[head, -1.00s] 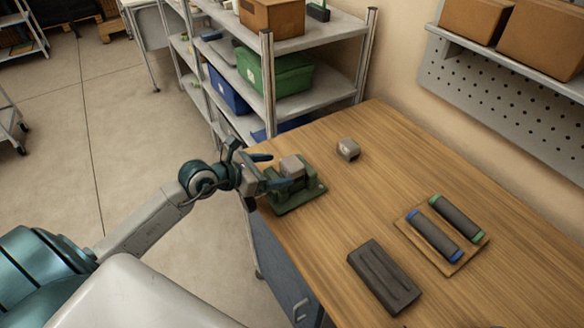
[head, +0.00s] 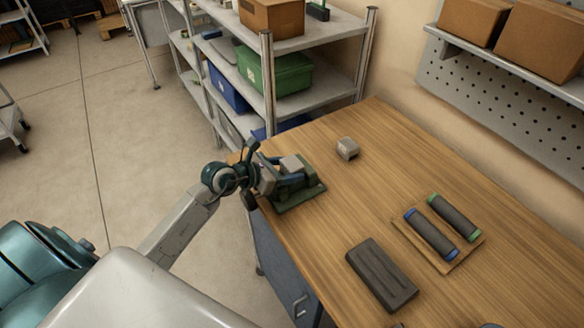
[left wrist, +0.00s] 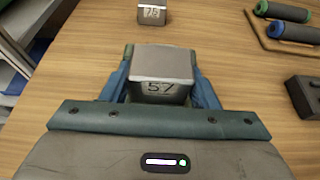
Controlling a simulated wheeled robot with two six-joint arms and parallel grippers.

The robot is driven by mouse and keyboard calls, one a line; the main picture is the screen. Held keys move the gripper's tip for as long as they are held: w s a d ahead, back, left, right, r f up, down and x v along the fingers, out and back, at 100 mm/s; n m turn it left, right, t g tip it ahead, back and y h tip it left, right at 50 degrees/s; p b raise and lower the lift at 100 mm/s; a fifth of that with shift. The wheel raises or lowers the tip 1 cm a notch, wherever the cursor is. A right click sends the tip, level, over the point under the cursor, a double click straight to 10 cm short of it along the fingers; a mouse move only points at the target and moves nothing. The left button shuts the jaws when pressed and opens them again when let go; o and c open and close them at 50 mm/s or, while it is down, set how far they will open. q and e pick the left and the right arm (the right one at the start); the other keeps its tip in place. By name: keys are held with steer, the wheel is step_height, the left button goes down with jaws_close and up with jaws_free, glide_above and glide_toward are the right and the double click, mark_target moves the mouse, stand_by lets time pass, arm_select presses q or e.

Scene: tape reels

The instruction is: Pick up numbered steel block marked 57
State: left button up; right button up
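The steel block marked 57 (left wrist: 160,75) is a grey block with dark digits on its near face. In the head view the block (head: 292,163) sits on a green fixture (head: 299,199) near the table's left edge. My left gripper (head: 283,172) is at the fixture, with its blue fingers around the block. In the left wrist view the fingers of my left gripper (left wrist: 160,85) flank the block on both sides, very close to it. Whether they press on it cannot be made out. My right gripper is not in view.
A second grey block (head: 347,149), marked 75 in the left wrist view (left wrist: 152,13), stands behind on the wooden table (head: 330,240). A tray with two dark rollers (head: 432,234) and a dark grooved bar (head: 381,275) lie to the right. A metal shelf (head: 340,83) stands beyond.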

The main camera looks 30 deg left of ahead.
arm_select(q)
steer(key=shift+c, duration=1.1)
